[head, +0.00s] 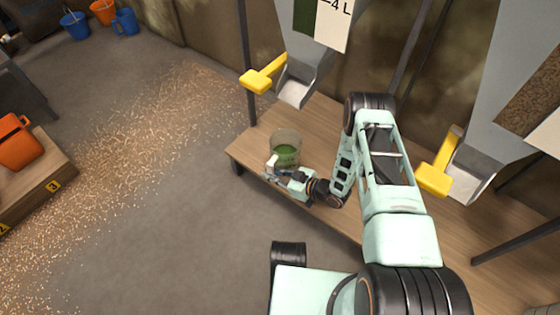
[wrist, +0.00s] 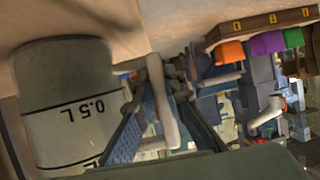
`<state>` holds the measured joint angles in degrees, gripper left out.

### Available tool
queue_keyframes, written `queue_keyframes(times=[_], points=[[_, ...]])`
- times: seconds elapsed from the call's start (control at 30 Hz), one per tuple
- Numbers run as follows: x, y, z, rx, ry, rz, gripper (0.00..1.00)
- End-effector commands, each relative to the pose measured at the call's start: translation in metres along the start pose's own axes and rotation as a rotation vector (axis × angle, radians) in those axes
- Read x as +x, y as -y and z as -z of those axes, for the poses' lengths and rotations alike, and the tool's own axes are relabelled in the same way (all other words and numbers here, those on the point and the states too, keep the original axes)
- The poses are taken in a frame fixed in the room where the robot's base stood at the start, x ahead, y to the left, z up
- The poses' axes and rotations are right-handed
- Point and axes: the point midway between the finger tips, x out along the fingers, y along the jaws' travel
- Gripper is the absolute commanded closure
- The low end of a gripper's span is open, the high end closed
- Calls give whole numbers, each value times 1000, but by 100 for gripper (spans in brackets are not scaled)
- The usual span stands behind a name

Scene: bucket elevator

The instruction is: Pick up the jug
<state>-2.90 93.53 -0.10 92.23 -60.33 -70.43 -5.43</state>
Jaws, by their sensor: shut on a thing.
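The jug (head: 286,140) is a clear, round vessel with green showing inside it, near the left end of the wooden bench in the head view. In the wrist view the jug (wrist: 70,95) fills the left side, with a "0.5 L" mark on its wall. Its pale handle (wrist: 160,100) stands out toward my gripper (wrist: 160,128), between the two fingers. In the head view my gripper (head: 273,177) is at the jug's front side, shut on the handle. Whether the jug's base touches the bench is hard to tell.
The bench (head: 318,128) runs to the right. Above it hang metal chutes with yellow levers (head: 262,75) (head: 436,176). An orange container (head: 17,143) is on a numbered platform at left. Buckets (head: 75,26) stand at the back left. Grain litters the open floor.

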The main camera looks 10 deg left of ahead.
Motion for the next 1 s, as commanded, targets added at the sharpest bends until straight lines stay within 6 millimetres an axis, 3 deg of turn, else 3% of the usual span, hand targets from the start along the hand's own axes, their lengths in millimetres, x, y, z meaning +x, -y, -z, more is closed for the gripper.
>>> queue_keyframes(times=[0.17,0.5,0.7,1.0], points=[[-2,-1,7,-1,-3,-1,100],[-26,-1,65,-1,-3,-1,100],[-36,-1,89,-2,-4,-1,100],[-38,0,94,-1,-2,0,100]])
